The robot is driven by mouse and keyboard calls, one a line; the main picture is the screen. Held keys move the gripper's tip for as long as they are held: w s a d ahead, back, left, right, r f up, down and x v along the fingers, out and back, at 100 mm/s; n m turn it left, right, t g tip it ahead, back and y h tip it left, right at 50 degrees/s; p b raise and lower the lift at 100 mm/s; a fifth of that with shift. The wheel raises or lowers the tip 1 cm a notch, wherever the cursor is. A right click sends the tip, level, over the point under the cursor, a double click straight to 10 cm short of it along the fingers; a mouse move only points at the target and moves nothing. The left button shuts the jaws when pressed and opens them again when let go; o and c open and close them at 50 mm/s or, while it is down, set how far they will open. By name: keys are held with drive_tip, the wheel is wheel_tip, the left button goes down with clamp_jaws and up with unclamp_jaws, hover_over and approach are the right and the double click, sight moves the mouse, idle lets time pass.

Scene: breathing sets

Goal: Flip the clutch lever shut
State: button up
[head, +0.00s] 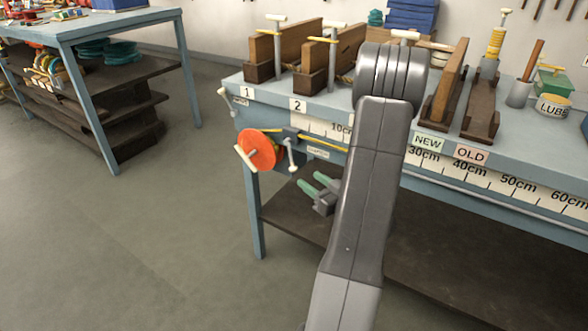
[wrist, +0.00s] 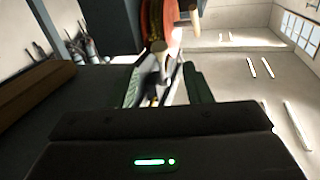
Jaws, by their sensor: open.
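The likely clutch lever (head: 291,157) is a short pale rod with a light knob, on the bench's front left beside an orange crank wheel (head: 257,150). I cannot read the small label near it. My gripper (head: 312,181) has green fingers and is below and right of the lever in the head view, under the bench's front edge. In the wrist view, the gripper (wrist: 165,78) is open, with the lever (wrist: 159,50) ahead of the gap between its fingers. I cannot tell whether they touch. The orange wheel (wrist: 172,22) is just beyond.
Another pale lever (head: 227,101) is at the bench's left corner. Wooden bellows-like sets (head: 330,60) and labelled slots stand on the bench top. A dark lower shelf (head: 430,250) lies under the gripper. A second bench (head: 110,20) stands left; floor between is clear.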

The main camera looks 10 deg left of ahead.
sight(296, 170)
drive_tip(key=x, duration=0.8)
drive_tip(key=shift+w+a+b, duration=0.25)
drive_tip(key=shift+b, duration=0.05)
clamp_jaws()
